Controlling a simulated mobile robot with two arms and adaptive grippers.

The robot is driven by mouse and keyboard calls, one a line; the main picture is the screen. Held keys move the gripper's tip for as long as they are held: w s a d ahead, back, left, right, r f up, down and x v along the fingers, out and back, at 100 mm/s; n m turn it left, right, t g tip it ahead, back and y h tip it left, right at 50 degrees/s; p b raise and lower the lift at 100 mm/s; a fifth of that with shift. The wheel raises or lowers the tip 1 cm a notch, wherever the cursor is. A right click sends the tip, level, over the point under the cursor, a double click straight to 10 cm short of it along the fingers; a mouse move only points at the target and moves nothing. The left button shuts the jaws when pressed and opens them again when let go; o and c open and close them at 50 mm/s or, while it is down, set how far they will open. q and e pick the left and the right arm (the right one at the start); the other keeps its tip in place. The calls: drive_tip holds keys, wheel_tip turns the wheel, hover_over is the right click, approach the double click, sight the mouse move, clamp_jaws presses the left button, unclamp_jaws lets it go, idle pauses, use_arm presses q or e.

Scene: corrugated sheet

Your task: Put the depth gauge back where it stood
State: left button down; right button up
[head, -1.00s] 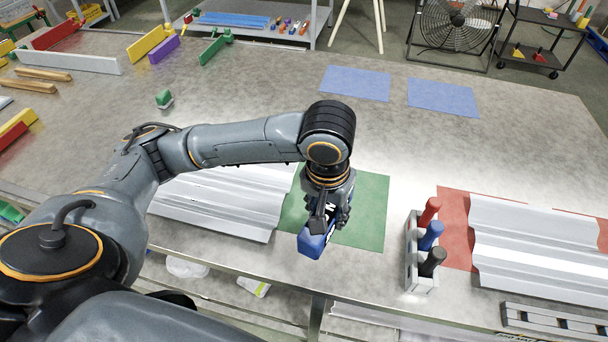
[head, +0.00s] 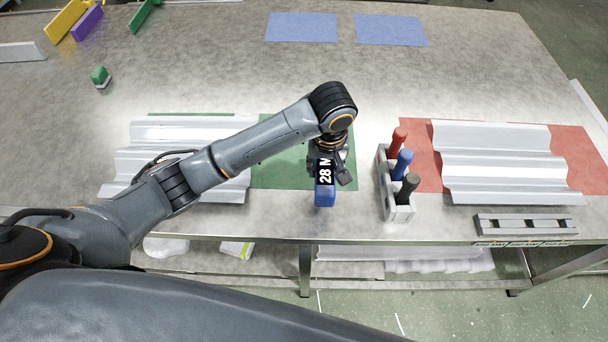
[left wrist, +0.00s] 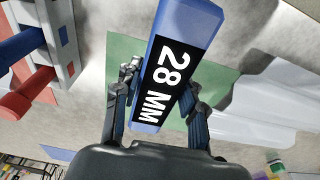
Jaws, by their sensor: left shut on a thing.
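The depth gauge (head: 325,194) is a blue block with a black "28 MM" label. It also shows large in the left wrist view (left wrist: 187,30). My left gripper (head: 330,166) is shut on it, with one finger on each side in the left wrist view (left wrist: 163,95). In the head view the gauge hangs over the front edge of the green mat (head: 270,170), toward its right side. Whether its lower end touches anything is hidden. My right gripper is not in view.
Just right is a grey rack (head: 388,200) with red, blue and black handles. Corrugated sheets lie on the green mat (head: 140,160) and the red mat (head: 500,165). A slotted grey block (head: 525,226) lies at front right. Two blue mats (head: 302,27) lie behind; the table between is clear.

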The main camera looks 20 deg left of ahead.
use_arm(q)
drive_tip(key=a+f, duration=0.1)
drive_tip(key=w+a+f, duration=0.1)
drive_tip(key=a+f, duration=0.2)
drive_tip(key=f, duration=0.1)
drive_tip(key=shift+w+a+f, duration=0.2)
drive_tip(key=shift+w+a, duration=0.2)
drive_tip(key=f, duration=0.3)
drive_tip(key=shift+a+p, duration=0.35)
drive_tip(key=shift+a, duration=0.05)
drive_tip(key=shift+w+f, duration=0.1)
drive_tip(key=shift+f, duration=0.4)
drive_tip(key=c, duration=0.8)
unclamp_jaws()
drive_tip(key=shift+f, duration=0.15)
drive_tip(key=r, duration=0.4)
drive_tip(key=s+r, duration=0.1)
drive_tip(key=r, duration=0.7)
drive_tip(key=shift+s+d+r, duration=0.1)
drive_tip(key=shift+s+d, duration=0.15)
